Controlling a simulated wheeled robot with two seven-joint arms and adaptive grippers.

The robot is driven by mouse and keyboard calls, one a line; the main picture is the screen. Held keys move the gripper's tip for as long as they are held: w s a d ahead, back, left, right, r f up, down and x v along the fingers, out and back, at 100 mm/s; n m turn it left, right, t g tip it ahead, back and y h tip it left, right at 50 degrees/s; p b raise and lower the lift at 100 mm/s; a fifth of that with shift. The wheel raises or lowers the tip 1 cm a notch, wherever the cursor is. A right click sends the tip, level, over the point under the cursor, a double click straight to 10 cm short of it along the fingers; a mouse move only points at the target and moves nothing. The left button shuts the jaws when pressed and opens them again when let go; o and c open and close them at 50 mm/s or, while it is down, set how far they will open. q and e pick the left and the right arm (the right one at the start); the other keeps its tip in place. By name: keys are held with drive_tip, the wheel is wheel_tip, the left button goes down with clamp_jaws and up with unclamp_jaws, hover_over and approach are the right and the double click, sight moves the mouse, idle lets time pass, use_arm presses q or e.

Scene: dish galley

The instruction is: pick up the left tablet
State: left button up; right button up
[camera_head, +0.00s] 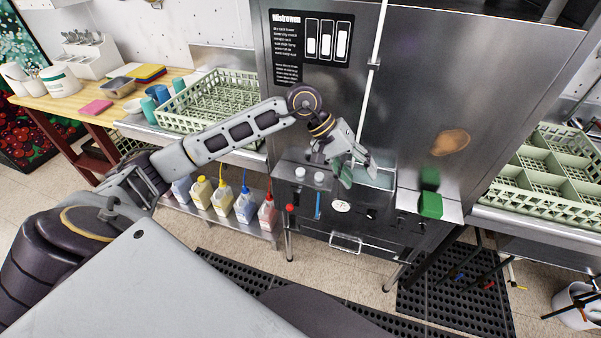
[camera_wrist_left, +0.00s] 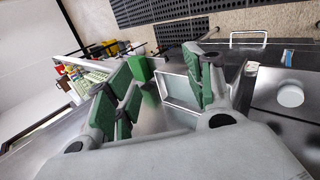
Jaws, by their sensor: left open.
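Two small white round tablets stand side by side on the machine's dark front ledge: the left tablet (camera_head: 300,172) and the right tablet (camera_head: 319,177). My left gripper (camera_head: 357,170) is open and empty, to the right of both tablets, over a shallow clear tray (camera_head: 374,179). In the left wrist view, my left gripper's green-padded fingers (camera_wrist_left: 163,75) are spread on either side of the tray (camera_wrist_left: 178,88). One white tablet (camera_wrist_left: 290,95) shows at the right there, outside the fingers; I cannot tell which of the two it is. My right gripper is not in view.
A green block (camera_head: 430,205) sits right of the tray. The steel machine wall (camera_head: 420,90) rises behind the ledge. Dish racks (camera_head: 222,100) stand left and right. Several bottles (camera_head: 222,198) sit below.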

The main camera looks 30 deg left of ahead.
use_arm(q)
drive_tip(key=w+a+r+m+y, duration=0.1)
drive_tip(key=a+m+y, duration=0.2)
drive_tip(key=a+y, duration=0.5)
drive_tip(key=a, duration=1.1)
drive_tip(key=shift+a, duration=0.2)
drive_tip(key=shift+w, duration=0.1)
drive_tip(key=p, duration=0.1)
hover_over(300, 172)
drive_tip(key=s, duration=0.1)
wheel_tip(300, 172, down, 7)
drive_tip(key=shift+s+a+f, duration=0.1)
drive_tip(key=shift+s+f, duration=0.05)
drive_tip(key=shift+f, duration=0.65)
